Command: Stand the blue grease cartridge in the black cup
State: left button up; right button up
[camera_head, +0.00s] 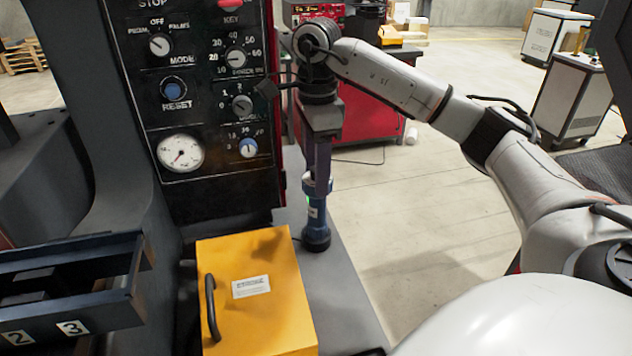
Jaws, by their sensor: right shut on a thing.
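My right gripper (318,176) hangs down from the arm that comes in from the right, its fingers pointing down. It is shut on the upper part of the blue grease cartridge (317,222), which stands upright under it. The cartridge has a pale band and a small white label, and a green spot shows near its top. Its dark, wider lower end is low over or on the grey bench top. I cannot tell whether that dark end is the black cup or part of the cartridge. My left gripper is not in view.
A yellow box (265,322) with a black handle is just in front of the cartridge. A control panel (215,100) with dials and a gauge rises at the left. The grey bench (345,300) is clear beside the yellow box.

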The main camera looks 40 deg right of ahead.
aim_at(317, 207)
notch_tip(317, 207, down, 2)
jog(key=shift+f, duration=0.2)
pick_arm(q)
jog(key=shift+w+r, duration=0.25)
pick_arm(e)
jog(key=shift+f, duration=0.2)
jog(key=o, duration=1.6)
jog(key=shift+c, duration=0.2)
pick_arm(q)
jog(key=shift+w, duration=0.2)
